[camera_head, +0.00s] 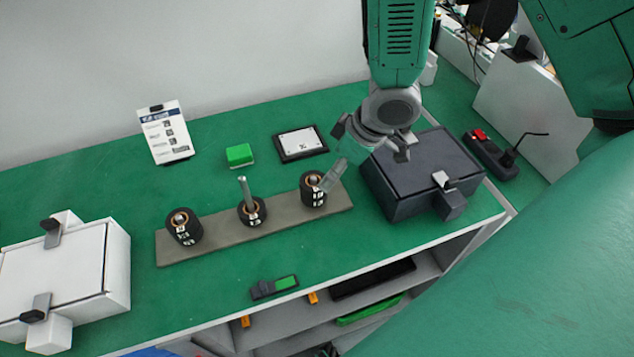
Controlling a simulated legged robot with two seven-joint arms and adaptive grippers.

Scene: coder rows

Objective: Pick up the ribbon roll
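Three black ribbon rolls with white markings stand on a grey base strip: the left roll (184,232), the middle roll (249,217) and the right roll (313,194). A metal rod rises from the middle roll. A pale, see-through piece slants up from the right roll towards my gripper; I cannot tell whether it is a fingertip or a rod. My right gripper (371,142) hangs above and right of the right roll, over the edge of a dark box. Its metal fingers look spread, with nothing seen between them. My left gripper is out of view.
The dark box (400,205) stands close to the right roll. A white box (25,275) is at left. A small green-and-black device (275,287) lies near the front edge of the green tabletop (125,205).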

